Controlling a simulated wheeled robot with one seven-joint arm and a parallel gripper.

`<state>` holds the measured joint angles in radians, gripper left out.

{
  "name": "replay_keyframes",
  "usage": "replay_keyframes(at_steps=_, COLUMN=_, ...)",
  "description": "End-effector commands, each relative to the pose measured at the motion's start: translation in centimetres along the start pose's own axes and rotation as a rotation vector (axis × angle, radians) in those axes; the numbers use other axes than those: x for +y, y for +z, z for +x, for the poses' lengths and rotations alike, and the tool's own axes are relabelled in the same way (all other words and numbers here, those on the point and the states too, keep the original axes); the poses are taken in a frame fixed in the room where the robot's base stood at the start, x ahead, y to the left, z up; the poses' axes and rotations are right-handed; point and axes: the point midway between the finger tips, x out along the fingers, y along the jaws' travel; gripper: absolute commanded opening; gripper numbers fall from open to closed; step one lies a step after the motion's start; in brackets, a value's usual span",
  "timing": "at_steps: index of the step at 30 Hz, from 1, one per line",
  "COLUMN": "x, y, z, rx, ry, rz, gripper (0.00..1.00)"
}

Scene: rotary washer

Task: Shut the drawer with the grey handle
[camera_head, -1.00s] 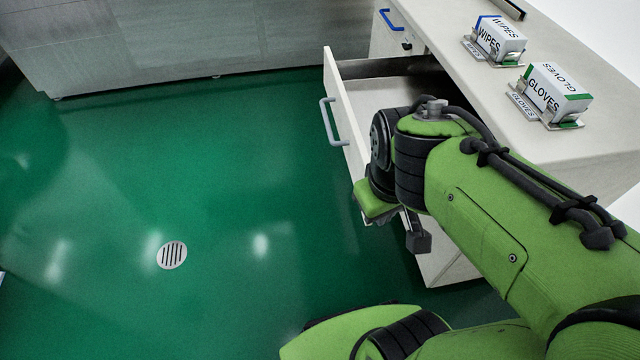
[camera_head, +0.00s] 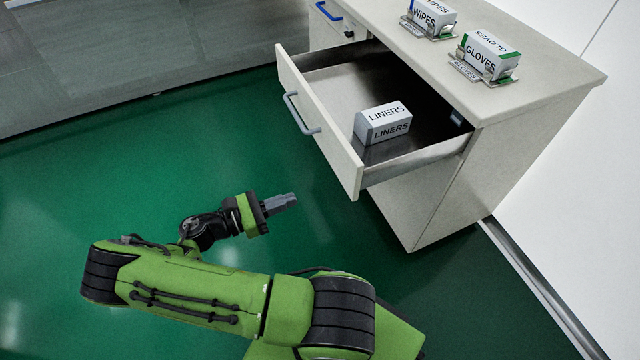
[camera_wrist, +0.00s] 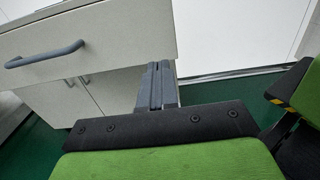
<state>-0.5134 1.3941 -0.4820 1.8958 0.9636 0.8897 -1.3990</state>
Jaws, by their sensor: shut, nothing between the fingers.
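The drawer (camera_head: 322,122) with the grey handle (camera_head: 300,114) stands pulled out of the white cabinet. A white LINERS box (camera_head: 383,123) sits inside it. My gripper (camera_head: 292,199) is shut and empty. In the head view it is below and to the left of the drawer front, apart from it. In the wrist view my shut gripper (camera_wrist: 157,72) points ahead, and the drawer front (camera_wrist: 120,30) with its grey handle (camera_wrist: 45,54) is at upper left. The gripper appears near the right end of the drawer front; I cannot tell the exact gap.
Another drawer with a blue handle (camera_head: 329,11) is shut at the back left. A WIPES box (camera_head: 433,16) and a GLOVES box (camera_head: 487,54) stand in holders on the countertop (camera_head: 545,75). Green floor (camera_head: 150,160) is clear left of the open drawer.

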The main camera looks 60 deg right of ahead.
Motion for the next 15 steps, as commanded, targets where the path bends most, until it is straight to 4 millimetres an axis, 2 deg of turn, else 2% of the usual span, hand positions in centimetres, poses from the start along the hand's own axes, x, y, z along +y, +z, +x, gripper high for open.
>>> replay_keyframes(at_steps=15, x=-0.2, y=-0.4, z=10.8, rx=0.005, ry=-0.008, rz=-0.001, gripper=0.00)
